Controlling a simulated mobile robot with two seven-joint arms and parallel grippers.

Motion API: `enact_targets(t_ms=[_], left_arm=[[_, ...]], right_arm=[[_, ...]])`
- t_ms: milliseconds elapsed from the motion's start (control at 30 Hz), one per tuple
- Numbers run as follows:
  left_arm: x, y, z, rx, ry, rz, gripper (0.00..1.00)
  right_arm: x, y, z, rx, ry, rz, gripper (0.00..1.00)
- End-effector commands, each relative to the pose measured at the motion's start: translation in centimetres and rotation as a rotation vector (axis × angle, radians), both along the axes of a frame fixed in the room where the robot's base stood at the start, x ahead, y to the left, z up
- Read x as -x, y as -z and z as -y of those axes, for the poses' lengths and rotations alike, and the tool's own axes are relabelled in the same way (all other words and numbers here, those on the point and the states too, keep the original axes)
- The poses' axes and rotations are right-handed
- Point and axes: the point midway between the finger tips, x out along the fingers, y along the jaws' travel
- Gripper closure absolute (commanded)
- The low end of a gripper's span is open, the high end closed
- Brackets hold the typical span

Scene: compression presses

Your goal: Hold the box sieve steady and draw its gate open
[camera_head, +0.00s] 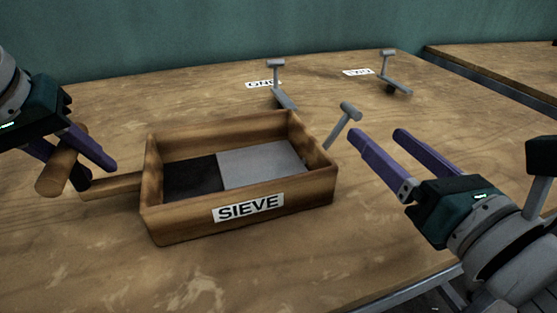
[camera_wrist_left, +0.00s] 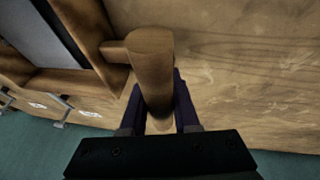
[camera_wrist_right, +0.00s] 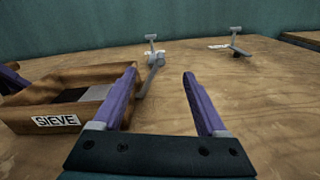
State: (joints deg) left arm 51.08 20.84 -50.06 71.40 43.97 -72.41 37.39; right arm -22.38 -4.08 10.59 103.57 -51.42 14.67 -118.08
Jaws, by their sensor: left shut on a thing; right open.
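The wooden box sieve (camera_head: 236,235), labelled SIEVE, stands on the table. Its floor shows a black part (camera_head: 190,178) at left and a grey plate (camera_head: 260,163) at right. A grey T-shaped handle (camera_head: 343,125) sticks up at its right end; it also shows in the right wrist view (camera_wrist_right: 152,76). A wooden crossbar handle (camera_head: 58,172) projects from its left end. My left gripper (camera_head: 94,177) is shut on that crossbar, also seen in the left wrist view (camera_wrist_left: 152,75). My right gripper (camera_head: 378,134) is open and empty, right of the T handle and apart from it.
Two grey T-shaped levers stand at the back, one behind the sieve (camera_head: 280,85) and one farther right (camera_head: 393,75), each beside a white label. A second table (camera_head: 500,75) lies at the back right. The table (camera_head: 330,270) in front of the sieve is clear.

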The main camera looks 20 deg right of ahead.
Motion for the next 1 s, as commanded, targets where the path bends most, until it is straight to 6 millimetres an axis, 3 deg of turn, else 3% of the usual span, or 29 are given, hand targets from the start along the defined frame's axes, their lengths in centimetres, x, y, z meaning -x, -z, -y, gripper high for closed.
enact_targets(t_ms=[300,500,1000], left_arm=[[0.0,0.1,0.0,-0.002,0.000,-0.002,1.00],[0.0,0.1,0.0,-0.002,0.000,-0.002,1.00],[0.0,0.1,0.0,-0.002,0.000,-0.002,1.00]], right_arm=[[-5.3,-0.1,0.0,-0.002,0.000,0.002,0.25],[-7.7,0.0,0.0,-0.002,0.002,0.001,0.25],[-8.9,0.0,0.1,-0.003,0.002,0.000,0.26]])
